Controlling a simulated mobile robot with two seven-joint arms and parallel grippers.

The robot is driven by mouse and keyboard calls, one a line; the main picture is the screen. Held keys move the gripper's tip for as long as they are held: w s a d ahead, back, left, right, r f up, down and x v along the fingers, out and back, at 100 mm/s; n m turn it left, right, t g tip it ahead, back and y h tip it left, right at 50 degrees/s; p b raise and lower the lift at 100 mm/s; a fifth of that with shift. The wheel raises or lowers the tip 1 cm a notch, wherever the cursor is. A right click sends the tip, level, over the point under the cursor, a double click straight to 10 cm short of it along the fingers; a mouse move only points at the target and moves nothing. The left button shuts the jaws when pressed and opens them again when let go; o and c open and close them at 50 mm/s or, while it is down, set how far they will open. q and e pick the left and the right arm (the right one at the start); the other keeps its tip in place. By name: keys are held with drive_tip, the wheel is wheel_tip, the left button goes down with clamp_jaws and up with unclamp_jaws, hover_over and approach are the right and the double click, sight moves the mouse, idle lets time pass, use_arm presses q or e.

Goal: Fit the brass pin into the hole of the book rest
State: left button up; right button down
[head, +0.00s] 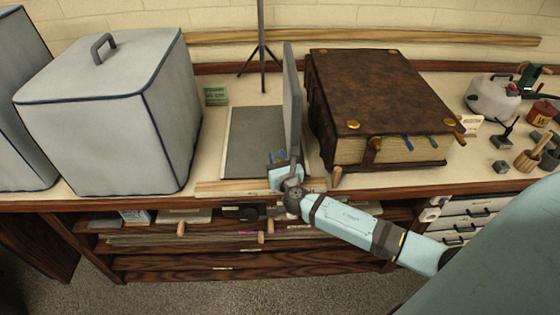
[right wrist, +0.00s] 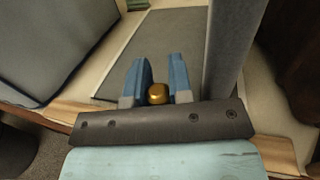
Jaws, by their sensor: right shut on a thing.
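The brass pin (right wrist: 157,93) shows as a rounded gold end between the two blue fingers of my right gripper (right wrist: 160,72), which is shut on it. In the head view my right gripper (head: 279,165) is low at the front of the counter, over the near edge of the book rest; the pin cannot be made out there. The book rest has a flat grey base board (head: 252,145) and a tall grey upright panel (head: 292,95) just right of the gripper. The panel also shows in the right wrist view (right wrist: 224,45). I cannot see the hole. My left gripper is not in view.
A large brown book (head: 375,85) lies close right of the panel. A grey covered box (head: 110,115) stands to the left. A thin black stand (head: 262,55) is behind. Small tools and a white kettle-like pot (head: 492,95) are at the far right.

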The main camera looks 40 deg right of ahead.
use_arm(q)
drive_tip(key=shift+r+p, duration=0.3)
drive_tip(key=shift+p, duration=0.05)
use_arm(e)
drive_tip(key=shift+f, duration=0.1)
drive_tip(key=c, duration=0.9)
unclamp_jaws()
drive_tip(key=shift+c, duration=0.2)
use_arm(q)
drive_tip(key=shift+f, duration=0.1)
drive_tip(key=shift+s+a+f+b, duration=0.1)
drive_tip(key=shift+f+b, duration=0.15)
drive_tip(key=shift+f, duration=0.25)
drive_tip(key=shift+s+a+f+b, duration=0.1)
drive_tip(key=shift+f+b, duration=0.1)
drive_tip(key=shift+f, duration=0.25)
use_arm(e)
drive_tip(key=v, duration=1.4)
drive_tip(key=shift+d, duration=0.1)
